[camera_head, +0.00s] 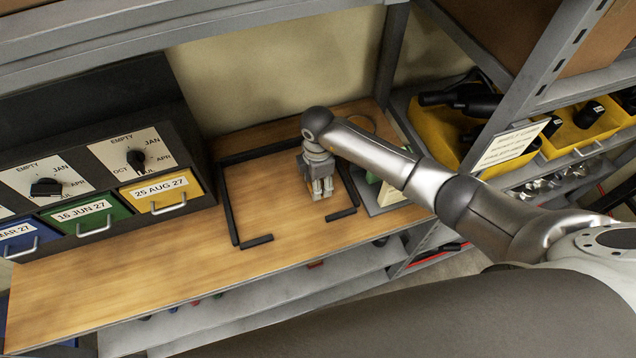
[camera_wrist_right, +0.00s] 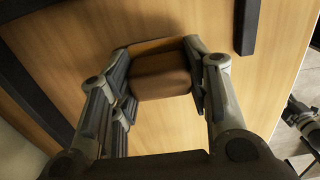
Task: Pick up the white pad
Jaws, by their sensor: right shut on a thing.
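My right gripper (camera_head: 322,192) points down over the wooden bench top, inside the black corner-framed area. In the right wrist view the right gripper (camera_wrist_right: 160,85) is closed on a brown block (camera_wrist_right: 161,76) with rounded edges, which sits between its fingers. The block looks brown, not white, and the fingers mostly hide it in the head view. I cannot tell whether it is lifted off the bench. A small whitish piece (camera_head: 392,193) shows on a grey tray right of the gripper, partly behind my arm; I cannot tell if it is a pad. My left gripper is not in view.
Black frame bars (camera_head: 228,205) lie around the gripper on the bench (camera_head: 150,285). A drawer unit with a yellow drawer (camera_head: 168,194), a green drawer (camera_head: 92,215) and dials stands left. A yellow bin (camera_head: 440,135) and shelf post are right. The bench's front middle is clear.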

